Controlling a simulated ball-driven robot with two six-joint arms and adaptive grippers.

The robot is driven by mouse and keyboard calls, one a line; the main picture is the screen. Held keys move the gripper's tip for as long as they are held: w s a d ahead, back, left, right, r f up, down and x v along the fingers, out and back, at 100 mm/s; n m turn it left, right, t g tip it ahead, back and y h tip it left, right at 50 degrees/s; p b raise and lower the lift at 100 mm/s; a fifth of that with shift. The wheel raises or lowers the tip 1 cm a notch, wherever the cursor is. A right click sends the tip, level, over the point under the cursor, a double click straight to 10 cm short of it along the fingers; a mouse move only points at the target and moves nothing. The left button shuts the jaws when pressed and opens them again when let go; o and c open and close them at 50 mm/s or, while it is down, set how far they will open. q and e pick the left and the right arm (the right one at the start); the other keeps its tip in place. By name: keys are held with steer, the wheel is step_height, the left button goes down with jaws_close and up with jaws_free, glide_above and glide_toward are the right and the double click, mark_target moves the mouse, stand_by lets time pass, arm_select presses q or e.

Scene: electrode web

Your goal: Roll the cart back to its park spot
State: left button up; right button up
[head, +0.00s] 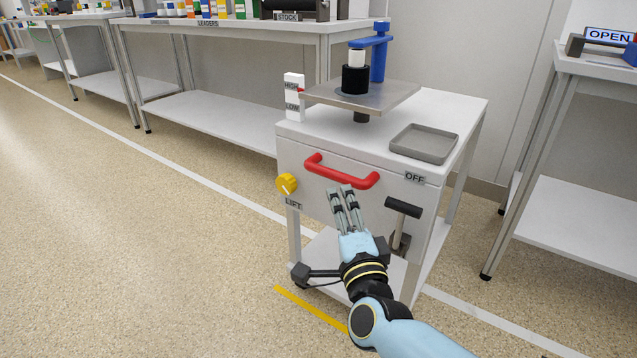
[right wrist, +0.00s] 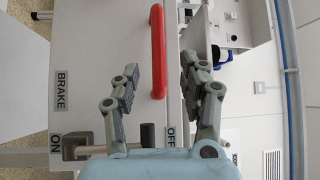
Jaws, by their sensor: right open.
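The white cart (head: 305,152) stands on the speckled floor, with a red handle (head: 340,171) across its front. My right gripper (head: 343,190) is open at the cart front, its fingertips just at the handle's lower edge in the head view. In the right wrist view the red handle (right wrist: 158,50) lies between the two spread fingers (right wrist: 160,75); no grip shows. A black-tipped brake lever (head: 402,207) sticks out below the OFF label, right of my gripper. A yellow floor line (head: 312,309) runs at the cart's front left foot. My left gripper is out of view.
The cart top bears a grey tray (head: 424,143), a metal plate (head: 362,96) and a blue post (head: 379,60). A yellow LIFT knob (head: 286,184) sits at its left. Benches stand behind (head: 225,32) and at right (head: 592,70). The floor at left is clear.

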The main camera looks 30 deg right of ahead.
mark_target(331, 178)
steer(key=b+x, duration=0.1)
steer(key=x, duration=1)
steer(key=shift+f+b, duration=0.25)
steer(key=shift+b, duration=0.1)
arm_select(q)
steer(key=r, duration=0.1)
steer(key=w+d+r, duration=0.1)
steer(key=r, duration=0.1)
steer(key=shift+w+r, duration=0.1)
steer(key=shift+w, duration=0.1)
arm_select(e)
jaws_close()
